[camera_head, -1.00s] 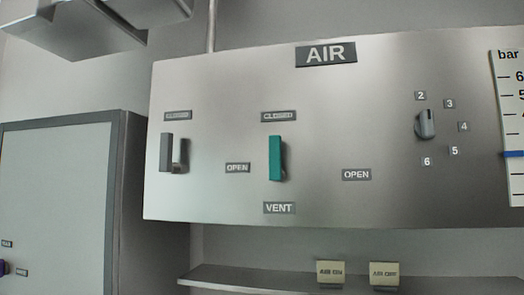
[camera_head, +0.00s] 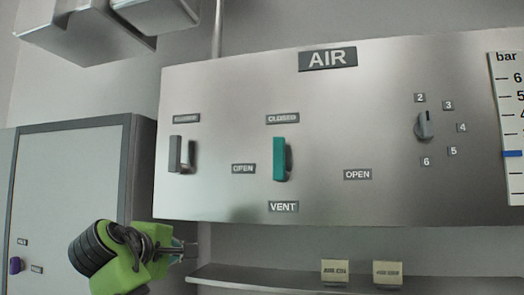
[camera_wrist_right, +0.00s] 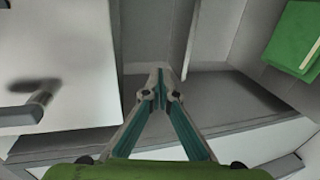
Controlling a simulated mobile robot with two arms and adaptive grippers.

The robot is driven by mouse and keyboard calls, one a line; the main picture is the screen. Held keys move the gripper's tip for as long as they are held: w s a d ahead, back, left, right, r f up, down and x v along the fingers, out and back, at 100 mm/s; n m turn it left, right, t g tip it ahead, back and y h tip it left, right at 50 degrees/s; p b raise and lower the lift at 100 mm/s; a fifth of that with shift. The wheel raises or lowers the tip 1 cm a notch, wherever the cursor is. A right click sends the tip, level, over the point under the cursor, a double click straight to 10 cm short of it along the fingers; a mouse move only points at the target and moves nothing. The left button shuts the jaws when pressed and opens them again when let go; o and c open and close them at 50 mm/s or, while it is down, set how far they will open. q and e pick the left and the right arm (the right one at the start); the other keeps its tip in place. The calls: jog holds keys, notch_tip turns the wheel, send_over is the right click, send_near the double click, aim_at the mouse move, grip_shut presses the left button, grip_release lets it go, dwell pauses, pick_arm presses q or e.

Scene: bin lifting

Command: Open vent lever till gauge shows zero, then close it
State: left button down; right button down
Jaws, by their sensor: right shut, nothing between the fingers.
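The teal vent lever (camera_head: 280,158) stands upright on the steel AIR panel (camera_head: 330,205), between the CLOSED label (camera_head: 282,118) above and the VENT label below. An OPEN label (camera_head: 357,174) is to its right. The gauge (camera_head: 512,130), marked in bar, is cut off at the right edge; its blue marker (camera_head: 512,154) sits below the 4. My left gripper (camera_head: 194,249), with a green body, is at lower left, apart from the lever; its finger opening is unclear. My right gripper (camera_wrist_right: 160,82) is shut and empty in the right wrist view.
A grey lever (camera_head: 177,155) and a numbered knob (camera_head: 424,126) are also on the panel. A shelf (camera_head: 250,277) with AIR ON and AIR OFF tags runs below. A cabinet (camera_head: 75,185) stands at left. The right wrist view shows a green box (camera_wrist_right: 292,38) and a handled panel.

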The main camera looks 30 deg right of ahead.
aim_at(280, 160)
jog(key=s+r+m+h, duration=0.1)
jog(key=s+r, duration=0.3)
jog(key=r, duration=0.3)
jog(key=s+d+r+m+g+h, duration=0.1)
jog(key=s+r+h, duration=0.1)
jog(key=s+r, duration=0.3)
jog(key=s+r+m+g+h, duration=0.1)
jog(key=s+r, duration=0.3)
jog(key=r, duration=0.7)
jog(key=shift+s+d+r+h, duration=0.2)
jog(key=shift+d+r+h, duration=0.1)
jog(key=shift+h, duration=0.1)
jog(key=shift+w+d+f+p, duration=0.1)
jog(key=shift+w+d+p, duration=0.35)
jog(key=shift+d, duration=1.5)
jog(key=shift+w+d+r+p, duration=0.1)
jog(key=shift+d+p, duration=0.7)
jog(key=shift+d, duration=1.15)
jog(key=shift+w+d+f+p, duration=0.15)
jog(key=shift+d+p, duration=0.45)
jog(key=shift+d, duration=1.35)
